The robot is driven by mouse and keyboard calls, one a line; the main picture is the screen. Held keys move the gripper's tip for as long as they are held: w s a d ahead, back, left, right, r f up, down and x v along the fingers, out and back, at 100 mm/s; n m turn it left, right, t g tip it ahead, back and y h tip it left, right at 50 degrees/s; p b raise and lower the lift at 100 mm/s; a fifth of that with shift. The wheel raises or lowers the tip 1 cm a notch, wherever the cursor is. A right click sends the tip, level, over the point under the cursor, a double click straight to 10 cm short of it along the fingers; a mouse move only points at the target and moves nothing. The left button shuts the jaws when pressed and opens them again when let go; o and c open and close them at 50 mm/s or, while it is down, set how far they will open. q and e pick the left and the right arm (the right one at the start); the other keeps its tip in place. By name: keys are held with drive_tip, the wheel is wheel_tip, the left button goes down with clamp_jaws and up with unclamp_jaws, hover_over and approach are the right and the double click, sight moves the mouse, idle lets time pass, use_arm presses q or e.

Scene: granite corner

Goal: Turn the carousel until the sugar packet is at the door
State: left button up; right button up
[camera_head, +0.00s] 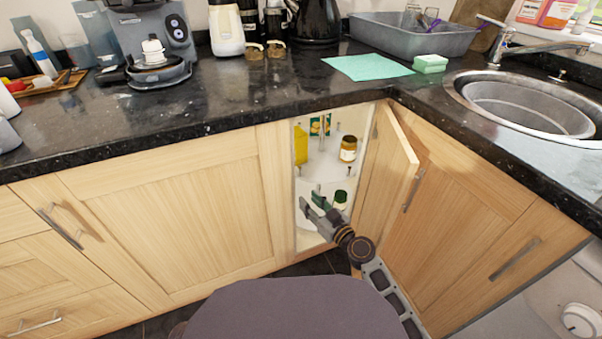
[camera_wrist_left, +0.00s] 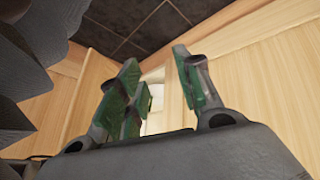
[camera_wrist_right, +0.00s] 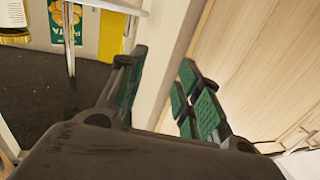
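The carousel stands inside the open corner cabinet, with an upper shelf (camera_head: 323,172) and a lower shelf around a metal post. The upper shelf carries a yellow packet (camera_head: 300,146), a green packet (camera_head: 318,126) and a brown jar (camera_head: 348,149). A green-capped jar (camera_head: 340,199) is on the lower level. In the right wrist view the green packet (camera_wrist_right: 66,22) reads as pasta. I cannot tell which thing is the sugar packet. My right gripper (camera_head: 311,203) is open at the cabinet opening, by its left edge. My left gripper (camera_wrist_left: 160,82) is open and empty, outside the head view.
The cabinet door (camera_head: 389,175) stands open on the right of the opening. Wooden cabinet fronts flank it. The granite worktop (camera_head: 230,105) above holds a coffee machine (camera_head: 150,40), a grey basin (camera_head: 415,38) and a sink (camera_head: 525,105). Dark floor tiles lie below.

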use_arm(q)
drive_tip(key=shift+s+d+f, duration=0.2)
drive_tip(key=shift+d+f, duration=0.25)
drive_tip(key=shift+f, duration=0.05)
use_arm(e)
drive_tip(key=w+d+m+h, duration=0.1)
drive_tip(key=w, duration=0.1)
drive_tip(key=w+d+f+m+t+h, duration=0.1)
drive_tip(key=d, duration=0.1)
drive_tip(key=shift+w+t+h, duration=0.3)
drive_tip(key=shift+w, duration=0.05)
drive_tip(key=shift+w+a, duration=0.1)
drive_tip(key=shift+w, duration=0.05)
approach(300, 171)
drive_tip(key=shift+w, duration=0.55)
drive_tip(key=shift+b+x, duration=0.35)
drive_tip(key=shift+x, duration=1.4)
use_arm(q)
drive_tip(key=shift+w+d+f+h+b, duration=0.15)
drive_tip(key=shift+f+h+b, duration=0.15)
drive_tip(key=shift+f+b, duration=0.5)
use_arm(e)
drive_tip(key=shift+x, duration=2.45)
use_arm(q)
drive_tip(key=shift+f, duration=0.1)
use_arm(e)
drive_tip(key=shift+a, duration=0.15)
clamp_jaws()
